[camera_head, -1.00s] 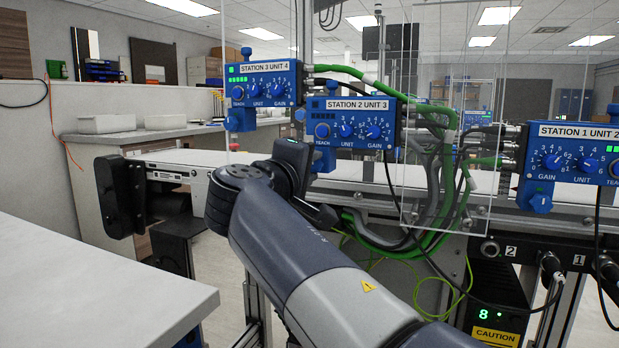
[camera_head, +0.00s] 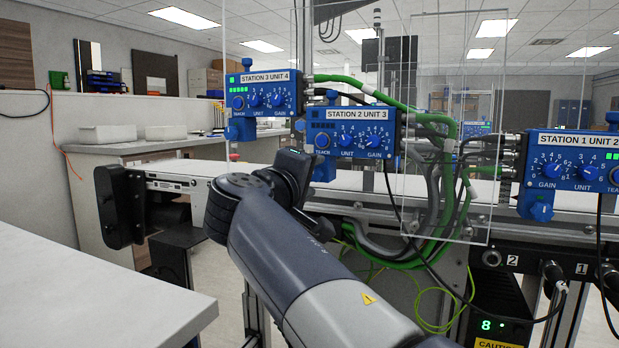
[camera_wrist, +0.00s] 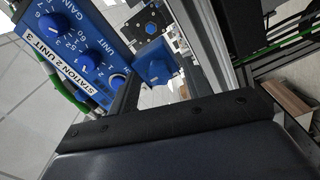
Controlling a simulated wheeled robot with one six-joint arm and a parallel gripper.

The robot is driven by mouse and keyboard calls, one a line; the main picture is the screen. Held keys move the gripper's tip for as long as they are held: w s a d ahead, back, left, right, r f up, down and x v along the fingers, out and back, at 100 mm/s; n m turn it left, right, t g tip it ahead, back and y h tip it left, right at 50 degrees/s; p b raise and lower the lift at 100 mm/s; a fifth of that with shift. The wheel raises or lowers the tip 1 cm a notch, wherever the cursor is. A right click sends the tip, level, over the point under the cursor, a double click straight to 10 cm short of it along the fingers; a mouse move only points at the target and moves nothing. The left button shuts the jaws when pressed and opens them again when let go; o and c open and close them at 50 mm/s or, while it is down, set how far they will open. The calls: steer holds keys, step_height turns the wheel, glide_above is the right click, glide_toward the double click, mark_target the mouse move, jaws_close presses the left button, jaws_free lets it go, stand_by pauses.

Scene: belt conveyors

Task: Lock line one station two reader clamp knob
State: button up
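In the wrist view a blue knob (camera_wrist: 155,66) stands beside the box, just beyond a dark bar of my wrist. My gripper (camera_head: 293,166) is close to the box's lower left.
The STATION 3 UNIT 4 box (camera_head: 264,92) is at the left, and the STATION 1 box (camera_head: 571,160) at the right. A clear panel (camera_head: 448,200) and green and grey cables (camera_head: 440,150) stand right of station 2. A white tabletop (camera_head: 90,285) is at front left.

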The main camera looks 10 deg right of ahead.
steer(key=p+v, duration=0.2)
steer(key=v, duration=0.8)
steer(key=shift+s+a, duration=0.25)
steer(key=shift+s, duration=0.05)
steer(key=shift+w+d, duration=0.1)
steer(key=b+x, duration=0.1)
steer(key=x, duration=0.9)
steer(key=shift+w+d+b, duration=0.15)
steer(key=shift+w+b, duration=0.1)
steer(key=shift+b, duration=0.15)
